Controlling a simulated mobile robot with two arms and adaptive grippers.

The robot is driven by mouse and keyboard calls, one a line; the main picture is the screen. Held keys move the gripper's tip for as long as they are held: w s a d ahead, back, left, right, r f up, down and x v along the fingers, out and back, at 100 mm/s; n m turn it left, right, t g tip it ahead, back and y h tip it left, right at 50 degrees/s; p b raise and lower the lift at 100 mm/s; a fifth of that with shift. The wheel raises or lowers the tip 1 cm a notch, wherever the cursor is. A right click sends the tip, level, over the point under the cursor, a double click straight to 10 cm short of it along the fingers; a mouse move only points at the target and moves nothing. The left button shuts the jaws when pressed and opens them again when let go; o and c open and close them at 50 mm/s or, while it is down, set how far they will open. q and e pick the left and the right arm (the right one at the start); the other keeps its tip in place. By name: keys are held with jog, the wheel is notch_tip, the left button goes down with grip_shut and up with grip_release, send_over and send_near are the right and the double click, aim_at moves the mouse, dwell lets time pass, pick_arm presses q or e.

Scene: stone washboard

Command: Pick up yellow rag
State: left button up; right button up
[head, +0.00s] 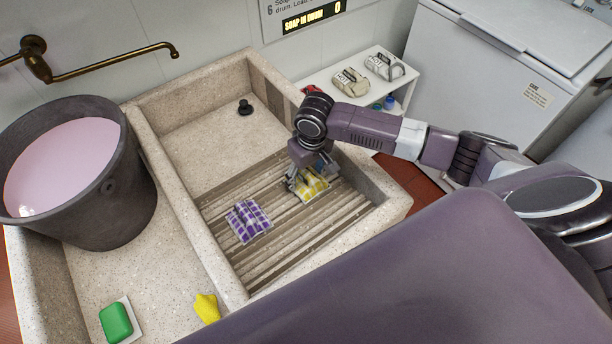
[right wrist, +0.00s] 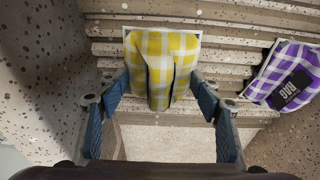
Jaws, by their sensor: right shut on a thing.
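The yellow checked rag (head: 312,188) is on the ribbed washboard (head: 225,190) in the stone sink, near its right side. My right gripper (head: 305,177) comes down over it from above. In the right wrist view the yellow rag (right wrist: 162,55) is pinched between the blue-padded fingers of my right gripper (right wrist: 160,92), and its cloth is folded up in the middle. I cannot tell whether it has lifted clear of the ribs. My left gripper is not in view.
A purple checked rag (head: 248,220) lies on the ribs to the left. A bucket of pink liquid (head: 85,185), green soap (head: 116,322) and a yellow item (head: 207,308) are in the left basin. The sink wall (head: 385,185) rises close to my right arm. A black plug (head: 245,107) sits farther back.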

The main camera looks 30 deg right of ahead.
aim_at(306, 172)
notch_tip(306, 172, up, 20)
jog(key=shift+f+b, duration=0.15)
jog(key=shift+b, duration=0.15)
